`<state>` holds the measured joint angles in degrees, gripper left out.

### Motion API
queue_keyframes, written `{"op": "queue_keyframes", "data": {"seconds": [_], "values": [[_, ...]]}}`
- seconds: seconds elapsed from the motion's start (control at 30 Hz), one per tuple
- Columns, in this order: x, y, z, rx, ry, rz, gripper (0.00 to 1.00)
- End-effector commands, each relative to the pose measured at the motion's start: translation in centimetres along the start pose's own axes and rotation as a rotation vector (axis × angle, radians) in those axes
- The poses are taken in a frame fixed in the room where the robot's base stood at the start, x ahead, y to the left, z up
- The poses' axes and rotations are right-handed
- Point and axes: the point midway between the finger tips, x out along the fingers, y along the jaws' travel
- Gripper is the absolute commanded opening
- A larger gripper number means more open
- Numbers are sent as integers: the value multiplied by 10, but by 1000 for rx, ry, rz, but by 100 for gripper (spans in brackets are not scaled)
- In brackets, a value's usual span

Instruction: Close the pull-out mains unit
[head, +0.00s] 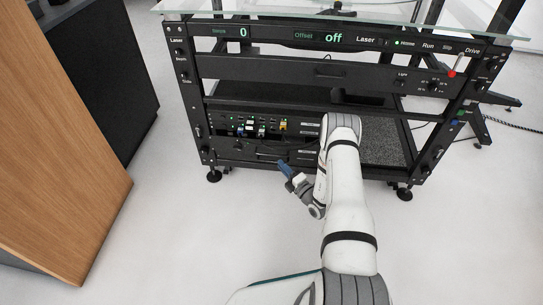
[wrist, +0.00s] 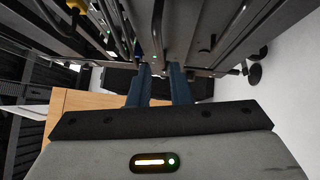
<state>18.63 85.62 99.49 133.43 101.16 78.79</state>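The mains unit (head: 227,128) is the black unit low in the left half of the rack. Several plugs or connectors, white, blue and yellow, show on it, with black cables in front. How far it stands out is hard to tell. My gripper (head: 284,168) is low in front of its right part, blue fingers pointing up and left. In the wrist view my gripper (wrist: 160,72) shows its two blue fingers apart, with a gap between them and nothing clearly held. Dark panels lie close beyond the fingertips; contact cannot be told. My arm hides the unit's right end.
The black rack (head: 290,70) has a glass top (head: 350,25) and stands on feet. A grey speckled surface (head: 382,142) lies right of my arm. A wooden cabinet (head: 60,130) stands at the left. The white floor between cabinet and rack is clear.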

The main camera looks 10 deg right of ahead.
Motion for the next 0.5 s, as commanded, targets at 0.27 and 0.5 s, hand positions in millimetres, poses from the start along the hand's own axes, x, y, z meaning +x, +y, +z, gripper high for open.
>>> {"op": "queue_keyframes", "data": {"seconds": [0.27, 0.5], "values": [[42, -3, -1, -2, 2, 2, 18], [70, -1, -1, -1, 2, 1, 18]]}}
